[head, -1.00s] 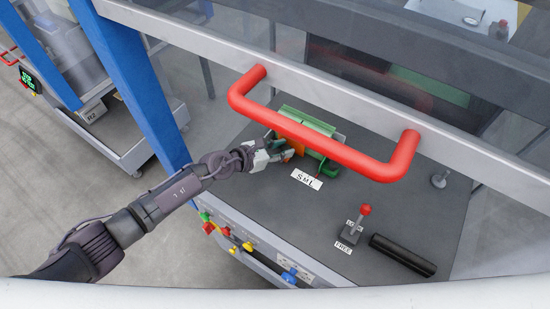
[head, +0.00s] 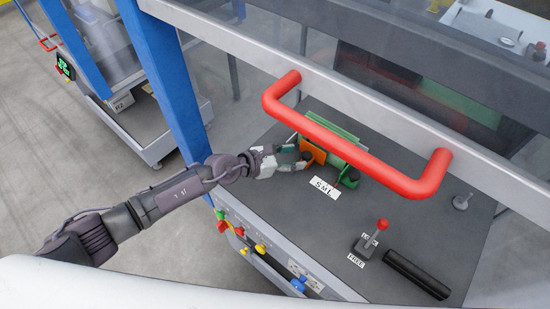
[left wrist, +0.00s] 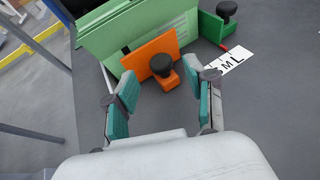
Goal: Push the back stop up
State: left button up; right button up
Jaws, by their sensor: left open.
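A green ribbed tray (head: 336,128) lies on the grey machine deck under the red handle. At its near left end stands an orange plate (head: 317,154) with a black knob; both show in the left wrist view, the plate (left wrist: 148,52) and the knob (left wrist: 161,64). A green plate (left wrist: 210,27) with another black knob (left wrist: 227,9) stands farther right. I cannot tell which part is the back stop. My left gripper (head: 290,158) is open; in the left wrist view its teal fingertips (left wrist: 160,82) lie either side of the orange plate's knob. My right gripper is out of view.
A red handle (head: 350,150) on a clear cover bar spans above the tray. A white S M L label (head: 325,188) lies before it. A red-topped lever (head: 382,224) and black roller (head: 415,273) are to the right. A blue post (head: 165,75) stands left.

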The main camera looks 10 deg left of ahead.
pick_arm(q)
jog(key=v, duration=0.8)
jog(key=shift+a+r, duration=0.1)
